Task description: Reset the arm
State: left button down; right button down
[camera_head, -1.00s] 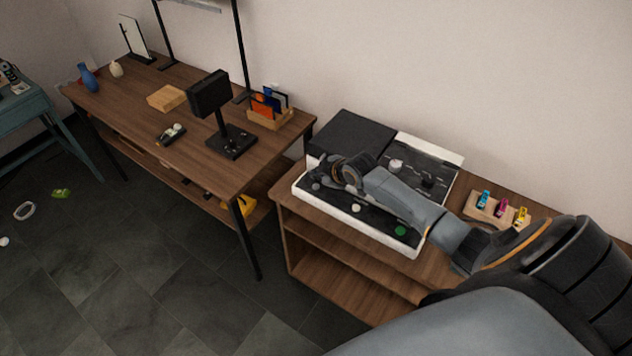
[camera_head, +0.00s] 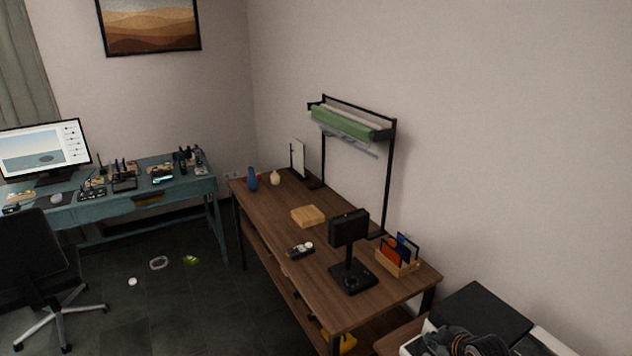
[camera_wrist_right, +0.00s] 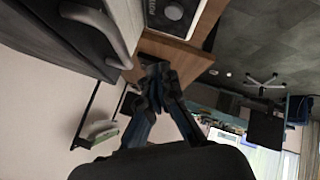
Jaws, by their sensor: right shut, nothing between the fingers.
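My right gripper (camera_wrist_right: 158,80) shows in the right wrist view with its dark fingers together and nothing between them. In the head view, part of my right arm's dark end (camera_head: 470,342) shows at the bottom edge, over the white-edged device on the low shelf unit; its fingertips cannot be made out there. My left gripper is in neither view.
A brown wooden table (camera_head: 375,302) carries a black stand (camera_head: 350,278), a wooden block (camera_head: 308,216) and a card holder (camera_head: 398,262). A teal desk (camera_head: 100,206) with a monitor (camera_head: 45,148) stands at the left. Small items lie on the open floor.

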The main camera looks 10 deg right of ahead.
jog(key=s+a+f+m+g+y, duration=0.1)
jog(key=s+a+f+m+g, duration=0.15)
jog(key=s+a, duration=1.3)
jog(key=s+r+m+g+h, duration=0.1)
jog(key=s+r+m, duration=0.25)
jog(key=s, duration=0.55)
jog(key=s+r+m+g+h, duration=0.15)
jog(key=s+r, duration=0.25)
jog(key=s, duration=0.4)
notch_tip(320, 180, down, 32)
jog(key=s+f+g+b, duration=0.1)
jog(key=s+g+b, duration=0.1)
jog(key=b, duration=0.3)
jog(key=s+d+f+g+b, duration=0.1)
jog(key=s+f+b, duration=0.3)
jog(key=s+f, duration=1.2)
notch_tip(320, 180, down, 3)
jog(key=shift+s+d+r+y, duration=0.1)
jog(key=shift+s+d+y, duration=0.25)
jog(key=shift+d, duration=0.3)
